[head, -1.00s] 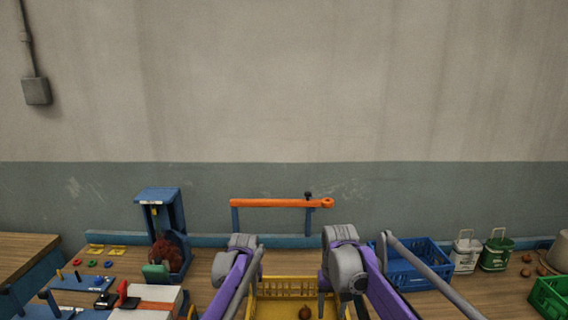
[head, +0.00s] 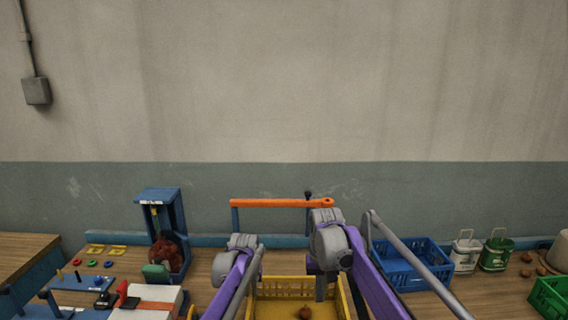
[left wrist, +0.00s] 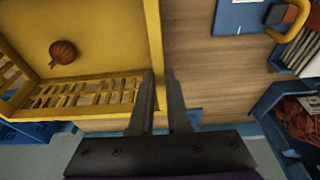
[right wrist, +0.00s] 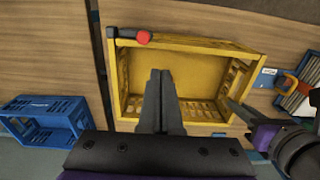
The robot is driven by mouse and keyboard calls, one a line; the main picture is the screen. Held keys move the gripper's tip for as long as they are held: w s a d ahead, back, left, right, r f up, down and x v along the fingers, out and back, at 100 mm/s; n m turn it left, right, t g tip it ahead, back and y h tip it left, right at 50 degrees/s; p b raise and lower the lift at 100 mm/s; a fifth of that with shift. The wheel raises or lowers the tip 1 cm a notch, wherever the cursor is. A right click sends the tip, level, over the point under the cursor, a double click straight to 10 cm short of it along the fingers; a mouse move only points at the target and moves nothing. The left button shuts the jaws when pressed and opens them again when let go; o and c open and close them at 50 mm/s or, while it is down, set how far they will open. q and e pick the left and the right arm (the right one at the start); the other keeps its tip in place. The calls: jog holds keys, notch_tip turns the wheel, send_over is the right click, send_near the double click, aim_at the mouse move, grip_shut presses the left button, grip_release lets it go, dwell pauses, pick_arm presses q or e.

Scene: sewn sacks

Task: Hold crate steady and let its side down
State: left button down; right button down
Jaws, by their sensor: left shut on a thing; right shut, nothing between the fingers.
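The yellow crate (head: 285,283) stands at the bottom middle of the head view, with slotted walls and a brown onion (left wrist: 63,52) inside. My left gripper (left wrist: 162,75) is shut on the crate's side wall, one finger on each side of it. In the right wrist view, the left fingers show at the crate's right edge. My right gripper (right wrist: 160,75) is shut and empty, above the crate's inside, and hides part of it. A red and black latch-like piece (right wrist: 130,35) lies along the crate's top-left rim in the right wrist view.
A blue crate (head: 408,262) stands to the right, with green and white tins (head: 495,252) beyond it. A blue stand (head: 160,215) and an orange bar (head: 280,203) are at the back. A white box (head: 150,302) stands left of the crate. Bare wooden bench shows between them.

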notch_tip(320, 180, down, 10)
jog(key=w+a, duration=0.1)
jog(key=shift+f, duration=0.25)
dwell(0.4)
jog(key=shift+s, duration=0.1)
